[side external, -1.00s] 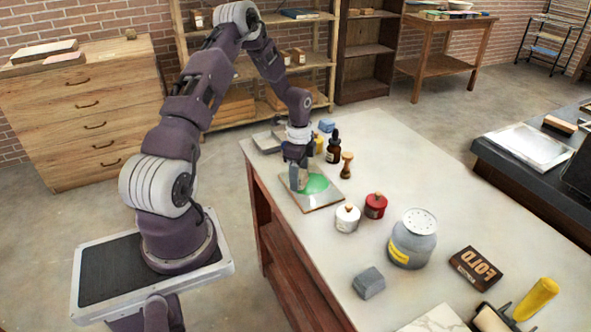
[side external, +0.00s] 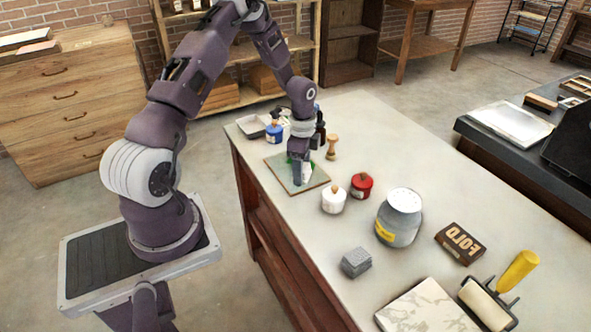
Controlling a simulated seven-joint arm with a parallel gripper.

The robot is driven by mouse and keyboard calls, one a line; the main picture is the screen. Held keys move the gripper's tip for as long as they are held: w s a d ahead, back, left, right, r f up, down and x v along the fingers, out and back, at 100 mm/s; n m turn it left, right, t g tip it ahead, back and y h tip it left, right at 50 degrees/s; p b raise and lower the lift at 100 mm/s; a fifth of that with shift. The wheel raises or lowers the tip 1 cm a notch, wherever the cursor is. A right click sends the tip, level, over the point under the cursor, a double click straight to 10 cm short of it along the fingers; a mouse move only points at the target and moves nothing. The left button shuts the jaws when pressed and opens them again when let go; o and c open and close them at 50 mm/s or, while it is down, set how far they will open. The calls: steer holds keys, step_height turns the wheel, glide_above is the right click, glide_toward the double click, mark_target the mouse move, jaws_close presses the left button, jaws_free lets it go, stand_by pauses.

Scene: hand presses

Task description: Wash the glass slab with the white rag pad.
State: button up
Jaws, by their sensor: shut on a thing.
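The glass slab (side external: 280,170) lies flat near the table's left edge, with a brownish rim. My gripper (side external: 299,174) points down over its right half and is shut on the white rag pad (side external: 306,173). The pad is mostly hidden by the fingers, and it looks to be at the slab's surface, though I cannot tell if it touches. A small bit of green (side external: 312,164) shows beside the fingers at the slab's far side. Part of the slab behind the gripper is hidden.
A wooden-handled tool (side external: 331,147), a dark bottle (side external: 320,128) and a blue bottle (side external: 274,131) stand behind the slab. A white jar (side external: 333,199) and a red jar (side external: 361,186) stand close to its right.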

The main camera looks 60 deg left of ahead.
mark_target(313, 172)
steer(key=shift+s+a, duration=0.1)
steer(key=shift+a, duration=4.9)
steer(key=shift+w, duration=0.95)
steer(key=shift+w+d, duration=0.1)
steer(key=shift+d, duration=5.05)
steer(key=shift+w, duration=0.85)
steer(key=shift+w+a, duration=0.15)
steer(key=shift+a, duration=5)
step_height(313, 172, up, 8)
